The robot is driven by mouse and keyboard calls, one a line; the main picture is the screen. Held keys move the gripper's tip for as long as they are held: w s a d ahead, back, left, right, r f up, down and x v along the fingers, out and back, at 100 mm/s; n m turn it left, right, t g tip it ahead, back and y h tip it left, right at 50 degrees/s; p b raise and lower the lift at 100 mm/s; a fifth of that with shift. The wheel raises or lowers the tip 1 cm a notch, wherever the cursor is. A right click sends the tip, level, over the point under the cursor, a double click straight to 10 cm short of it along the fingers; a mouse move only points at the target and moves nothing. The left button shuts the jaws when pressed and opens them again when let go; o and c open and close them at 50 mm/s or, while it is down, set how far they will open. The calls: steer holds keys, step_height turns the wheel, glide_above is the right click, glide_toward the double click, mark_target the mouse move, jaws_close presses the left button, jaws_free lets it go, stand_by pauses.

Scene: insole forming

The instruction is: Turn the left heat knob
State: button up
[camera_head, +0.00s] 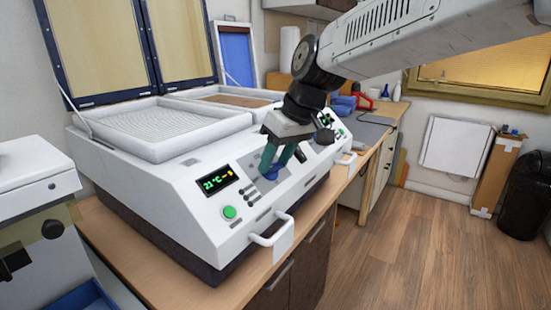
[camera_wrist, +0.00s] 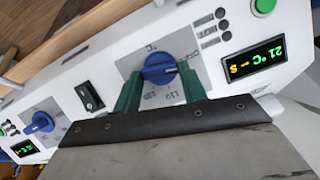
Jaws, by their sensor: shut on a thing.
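The left heat knob (camera_wrist: 159,68) is blue and round, on the white front panel of the forming machine (camera_head: 150,185). In the head view the knob (camera_head: 270,173) is partly covered by my gripper (camera_head: 276,166). My gripper is shut on it, with one green finger on each side in the wrist view (camera_wrist: 160,88). The knob stands on a grey printed dial with scale marks. The left display (camera_head: 216,180) beside it reads 21 °C in green. A second blue knob (camera_wrist: 40,122) is on the same panel, clear of my fingers.
A green button (camera_head: 229,212) and a white handle (camera_head: 272,232) are on the machine's front. The lid (camera_head: 130,45) stands open above the trays. A black rocker switch (camera_wrist: 89,96) lies between the knobs. Wooden floor is open at the right.

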steer(key=m, duration=0.2)
steer(key=m+y, duration=0.1)
steer(key=m+g, duration=0.1)
steer(key=m, duration=0.1)
steer(key=shift+w+d+f+m+y, duration=0.1)
steer(key=shift+w+d+m+y, duration=0.05)
steer(key=shift+d+m+y, duration=0.2)
stand_by(0.3)
steer(key=o, duration=1)
steer(key=v, duration=0.7)
steer(key=shift+d+r, duration=0.25)
steer(key=shift+r, duration=0.05)
